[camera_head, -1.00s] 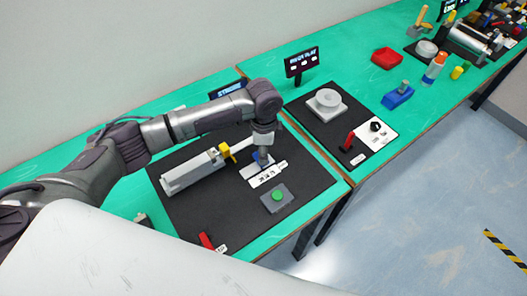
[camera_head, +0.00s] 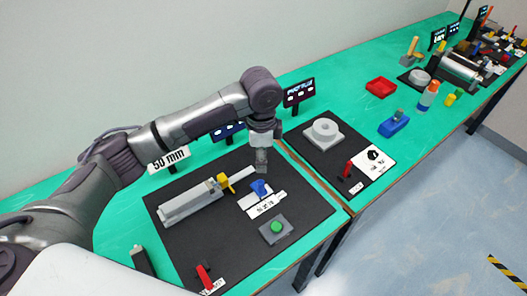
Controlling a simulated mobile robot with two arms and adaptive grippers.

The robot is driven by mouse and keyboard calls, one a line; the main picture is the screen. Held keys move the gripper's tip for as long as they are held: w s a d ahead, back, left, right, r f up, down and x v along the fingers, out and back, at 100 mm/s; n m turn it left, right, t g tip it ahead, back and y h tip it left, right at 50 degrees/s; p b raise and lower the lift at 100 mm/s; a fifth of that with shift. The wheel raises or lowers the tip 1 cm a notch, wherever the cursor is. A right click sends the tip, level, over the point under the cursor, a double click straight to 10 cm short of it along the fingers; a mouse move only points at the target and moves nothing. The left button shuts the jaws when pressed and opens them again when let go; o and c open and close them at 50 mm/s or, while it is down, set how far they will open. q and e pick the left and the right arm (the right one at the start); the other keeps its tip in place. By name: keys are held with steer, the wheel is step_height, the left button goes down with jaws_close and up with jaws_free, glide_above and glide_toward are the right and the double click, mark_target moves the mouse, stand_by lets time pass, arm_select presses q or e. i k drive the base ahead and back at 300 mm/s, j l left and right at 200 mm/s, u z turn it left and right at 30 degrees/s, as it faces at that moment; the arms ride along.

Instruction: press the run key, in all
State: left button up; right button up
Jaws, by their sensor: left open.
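A green round button (camera_head: 277,226) sits on a grey box on the black board (camera_head: 318,207) of the nearest station; I cannot read a run label on it. A blue lever or knob (camera_head: 261,187) stands on a white labelled plate (camera_head: 264,205) just behind the button. My left gripper (camera_head: 261,168) is open, pointing down behind the blue knob and apart from it as far as I can see. It is seen from the side, so its finger gap hardly shows. My right gripper is out of view.
A grey linear slide with a yellow clamp (camera_head: 222,181) lies left of the knob. A red lever (camera_head: 204,276) is at the front left. A "50 mm" sign (camera_head: 169,160) and a dark display (camera_head: 298,92) stand behind. Another station with a grey disc (camera_head: 325,130) is to the right.

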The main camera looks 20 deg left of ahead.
mark_target(276, 226)
steer(key=k+l, duration=0.2)
steer(key=k, duration=0.3)
steer(key=k+l, duration=0.2)
steer(key=k, duration=0.25)
steer(key=k+l, duration=0.2)
steer(key=k, duration=0.3)
